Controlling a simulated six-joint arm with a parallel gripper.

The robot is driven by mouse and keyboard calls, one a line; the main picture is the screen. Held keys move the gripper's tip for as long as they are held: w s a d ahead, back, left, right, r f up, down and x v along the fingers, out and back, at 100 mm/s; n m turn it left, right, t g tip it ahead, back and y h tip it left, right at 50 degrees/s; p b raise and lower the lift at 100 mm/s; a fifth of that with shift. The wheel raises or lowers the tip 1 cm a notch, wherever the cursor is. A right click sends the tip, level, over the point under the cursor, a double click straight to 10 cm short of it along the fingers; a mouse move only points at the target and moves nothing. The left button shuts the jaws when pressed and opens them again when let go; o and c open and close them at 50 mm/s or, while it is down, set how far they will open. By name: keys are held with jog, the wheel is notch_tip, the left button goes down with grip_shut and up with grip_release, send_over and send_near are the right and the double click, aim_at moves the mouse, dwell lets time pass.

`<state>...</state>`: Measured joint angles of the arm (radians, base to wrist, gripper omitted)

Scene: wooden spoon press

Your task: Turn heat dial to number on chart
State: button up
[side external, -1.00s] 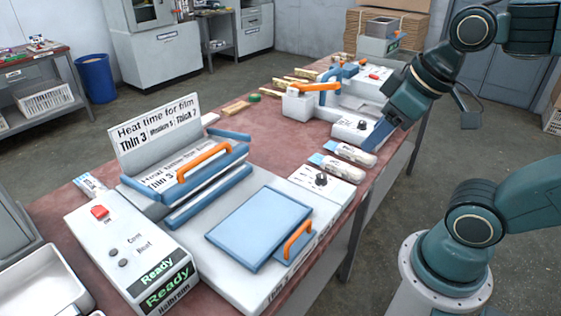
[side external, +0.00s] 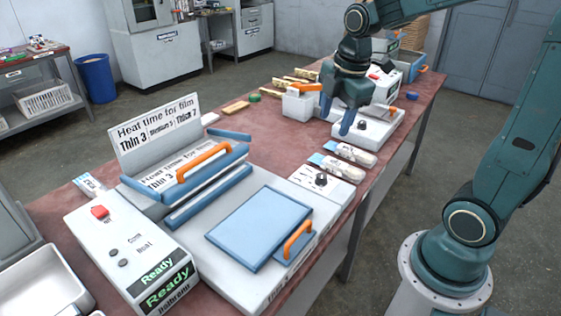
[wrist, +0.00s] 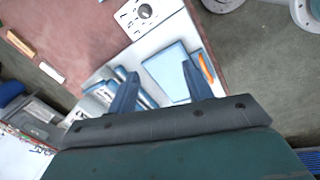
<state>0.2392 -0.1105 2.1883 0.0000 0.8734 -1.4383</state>
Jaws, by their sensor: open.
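The heat dial (side external: 321,179) is a black knob on a white panel with printed marks, at the near press's right corner. It seems to be the knob at the top of the wrist view (wrist: 145,10); its setting is too small to read.
The near press has a blue plate (side external: 258,228) with an orange handle (side external: 298,240). Its control box (side external: 130,250) shows "Ready". Wrapped spoons (side external: 345,160) lie between the dial and the far machine, which has another black knob (side external: 361,125). The table's middle (side external: 265,135) is clear.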

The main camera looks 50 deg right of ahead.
aim_at(322, 175)
jog(key=w+d+f+n+g, duration=0.2)
jog(key=w+d+f+n, duration=0.3)
jog(key=d+f+n, duration=0.2)
jog(key=shift+w+d+f+n+y, duration=0.2)
jog(key=shift+w+f+n+y, duration=0.1)
jog(key=shift+f+n, duration=0.55)
jog(key=shift+f, duration=6.8)
jog(key=c, duration=1)
